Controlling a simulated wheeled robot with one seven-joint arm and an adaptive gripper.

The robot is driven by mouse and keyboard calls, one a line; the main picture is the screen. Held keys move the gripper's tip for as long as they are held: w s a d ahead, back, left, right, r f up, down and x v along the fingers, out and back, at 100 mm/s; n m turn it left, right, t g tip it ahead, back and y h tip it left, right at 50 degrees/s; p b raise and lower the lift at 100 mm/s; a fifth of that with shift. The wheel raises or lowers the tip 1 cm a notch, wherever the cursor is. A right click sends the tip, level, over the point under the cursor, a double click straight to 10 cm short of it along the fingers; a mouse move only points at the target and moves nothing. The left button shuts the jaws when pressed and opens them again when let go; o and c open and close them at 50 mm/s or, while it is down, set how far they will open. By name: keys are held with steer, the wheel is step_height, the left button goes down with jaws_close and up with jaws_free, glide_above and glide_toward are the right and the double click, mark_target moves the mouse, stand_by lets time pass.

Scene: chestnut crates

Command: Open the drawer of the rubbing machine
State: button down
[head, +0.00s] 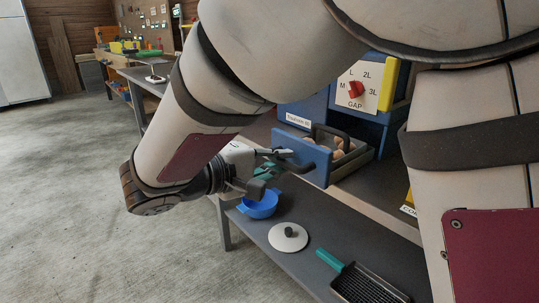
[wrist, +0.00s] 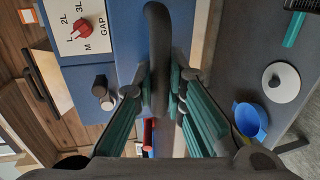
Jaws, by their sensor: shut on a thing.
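The rubbing machine (head: 314,108) is a blue box in the head view, with a white GAP dial panel and red knob (head: 355,89). Its drawer (head: 303,154) has a blue front and stands pulled out, with brown chestnuts (head: 340,151) showing inside. The dark curved drawer handle (wrist: 158,45) runs down between my fingers in the wrist view. My gripper (wrist: 160,88) is shut on this handle, one finger on each side. In the head view my gripper (head: 277,160) is at the drawer front, with the contact partly hidden. The dial also shows in the wrist view (wrist: 82,30).
A grey shelf below holds a blue bowl (head: 260,205), a white lid (head: 288,237) and a dark ridged tray with green handle (head: 365,284). Another workbench (head: 150,77) stands at the back left. Open concrete floor (head: 75,190) lies to the left.

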steer(key=c, duration=1.9)
jaws_free()
steer(key=shift+a, duration=0.1)
steer(key=v, duration=1.2)
